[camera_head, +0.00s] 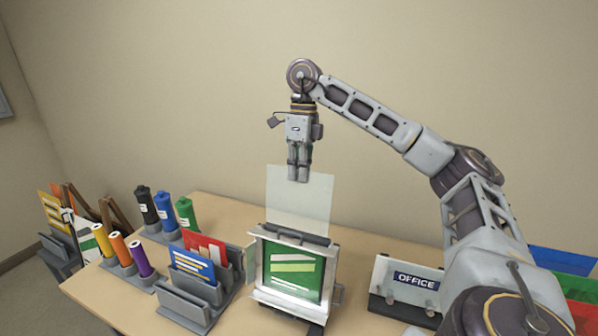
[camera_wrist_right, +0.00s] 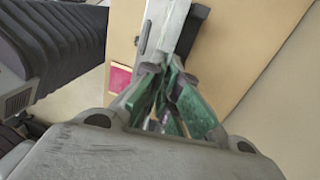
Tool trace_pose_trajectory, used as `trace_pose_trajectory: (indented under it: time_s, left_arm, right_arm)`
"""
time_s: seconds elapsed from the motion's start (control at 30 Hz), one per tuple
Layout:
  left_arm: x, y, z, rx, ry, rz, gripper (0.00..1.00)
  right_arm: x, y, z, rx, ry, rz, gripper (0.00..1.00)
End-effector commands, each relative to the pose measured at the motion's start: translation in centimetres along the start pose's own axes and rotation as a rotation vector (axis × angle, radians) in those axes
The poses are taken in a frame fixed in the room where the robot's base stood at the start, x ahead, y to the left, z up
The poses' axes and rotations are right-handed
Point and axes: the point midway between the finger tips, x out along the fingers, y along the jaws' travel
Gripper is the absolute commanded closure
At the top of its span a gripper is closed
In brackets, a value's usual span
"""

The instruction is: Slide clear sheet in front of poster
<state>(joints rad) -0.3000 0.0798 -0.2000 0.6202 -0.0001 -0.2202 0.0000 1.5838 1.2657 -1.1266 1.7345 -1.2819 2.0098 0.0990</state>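The clear sheet (camera_head: 312,203) stands upright above the display frame (camera_head: 258,293), its lower edge at or behind the frame's top rim. I cannot tell whether that edge is inside the slot. The green poster (camera_head: 292,272), with pale bands, sits upright in the frame. My right gripper (camera_head: 298,178) points down at the sheet's top edge, its fingers closed together on it. In the right wrist view, the green-padded fingers (camera_wrist_right: 172,103) come together, with a pale upright strip beyond them; the sheet itself is hard to make out there. My left gripper is not in view.
Left of the frame stand a grey card rack (camera_head: 183,303), colored tubes (camera_head: 121,249) and dark, blue and green bottles (camera_head: 166,211). An OFFICE sign (camera_head: 416,281) stands to the right. Colored sheets (camera_head: 565,262) lie at far right.

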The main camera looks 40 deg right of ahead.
Motion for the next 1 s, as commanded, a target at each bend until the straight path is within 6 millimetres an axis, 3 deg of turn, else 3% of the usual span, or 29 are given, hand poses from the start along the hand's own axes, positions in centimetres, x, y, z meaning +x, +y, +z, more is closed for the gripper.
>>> trace_pose_trajectory:
  time_s: [1.0]
  left_arm:
    - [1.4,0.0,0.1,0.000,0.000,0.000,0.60]
  right_arm:
    - [1.9,0.0,0.0,0.000,0.000,0.000,1.00]
